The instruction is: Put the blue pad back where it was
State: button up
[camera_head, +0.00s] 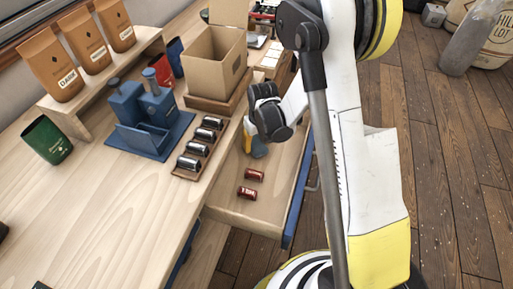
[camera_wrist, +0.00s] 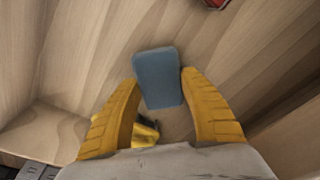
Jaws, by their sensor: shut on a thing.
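The blue pad (camera_wrist: 160,78) is held between the two yellow fingers of my gripper (camera_wrist: 160,82) in the wrist view. It is a small rounded block, and its upper part extends past the fingertips. In the head view my gripper (camera_head: 254,147) reaches down into the open wooden drawer (camera_head: 222,206), and a bit of the blue pad (camera_head: 261,151) shows at the fingers. Wooden surfaces surround the pad in the wrist view. I cannot tell whether the pad touches the drawer floor.
Two red cylinders (camera_head: 250,183) lie in the drawer. A yellow and black item (camera_wrist: 146,131) shows partly behind the fingers. A rack of dark cylinders (camera_head: 201,147), a cardboard box (camera_head: 214,62) and a blue stand (camera_head: 146,116) are on the counter. The counter's front left is mostly clear.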

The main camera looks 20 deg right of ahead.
jog(key=shift+f, duration=0.35)
jog(key=shift+f, duration=0.15)
jog(key=o, duration=1.2)
jog(key=shift+r, duration=0.2)
notch_tip(320, 180, up, 12)
jog(key=s+p, duration=0.2)
jog(key=p, duration=0.3)
notch_tip(320, 180, up, 14)
jog(key=f+t, duration=0.1)
jog(key=t, duration=0.1)
send_over(259, 147)
jog(key=s, duration=0.7)
jog(key=s+r+m+t, duration=0.1)
jog(key=s+r+t, duration=0.2)
jog(key=s+r, duration=0.3)
jog(key=s, duration=0.5)
jog(key=shift+s+a+r+m, duration=0.15)
jog(key=shift+r+m, duration=0.2)
jog(key=shift+m, duration=0.05)
